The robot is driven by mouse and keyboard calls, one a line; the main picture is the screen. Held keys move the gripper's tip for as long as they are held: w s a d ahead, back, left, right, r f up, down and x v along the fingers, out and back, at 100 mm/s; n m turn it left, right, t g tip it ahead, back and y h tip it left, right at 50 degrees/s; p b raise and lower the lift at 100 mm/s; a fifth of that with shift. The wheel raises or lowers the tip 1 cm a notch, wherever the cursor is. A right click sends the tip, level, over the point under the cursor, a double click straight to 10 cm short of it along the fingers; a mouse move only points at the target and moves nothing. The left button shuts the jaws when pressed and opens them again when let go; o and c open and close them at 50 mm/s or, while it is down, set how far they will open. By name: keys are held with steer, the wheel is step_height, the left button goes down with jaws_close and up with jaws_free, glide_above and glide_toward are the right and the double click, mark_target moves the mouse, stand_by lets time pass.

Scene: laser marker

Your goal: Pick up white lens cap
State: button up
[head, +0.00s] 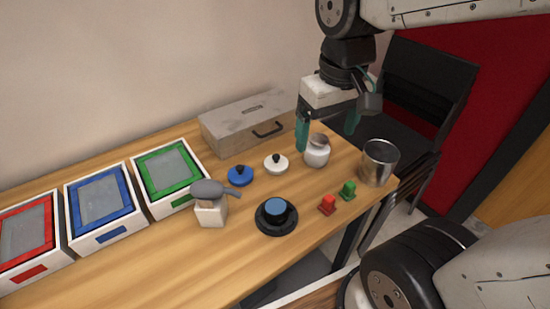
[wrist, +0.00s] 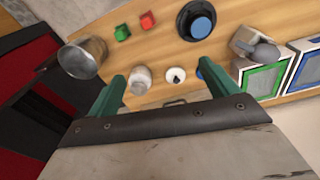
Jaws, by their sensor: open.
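The white lens cap (head: 276,168) is a small round white disc with a black knob, lying on the wooden table. A blue cap (head: 239,178) of the same shape lies to its left. My gripper (head: 326,142) is open and empty, above the table and to the right of the white cap, over the area of a small white jar (head: 317,156). In the wrist view the white cap (wrist: 170,79) shows between the two green fingers of my gripper (wrist: 162,73), nearer the right finger. The right finger partly hides the blue cap there.
A grey case (head: 235,125) stands behind the caps. A metal cup (head: 378,163), red block (head: 327,204) and green block (head: 348,189) are at right. A black-based blue dial (head: 276,216), grey-topped white device (head: 211,212) and colour-framed trays (head: 130,215) are in front and left.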

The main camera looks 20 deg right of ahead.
steer(key=w+a+f+n, duration=0.15)
steer(key=w+f, duration=0.35)
steer(key=w, duration=0.5)
steer(key=g, duration=0.1)
glide_above(275, 156)
step_height(275, 156, down, 6)
steer(key=shift+w+f, duration=0.1)
steer(key=f, duration=0.8)
steer(key=shift+w+d+f, duration=0.15)
steer(key=shift+w+f, duration=0.05)
steer(key=shift+f, duration=0.1)
steer(key=shift+c, duration=0.4)
steer(key=c, duration=1)
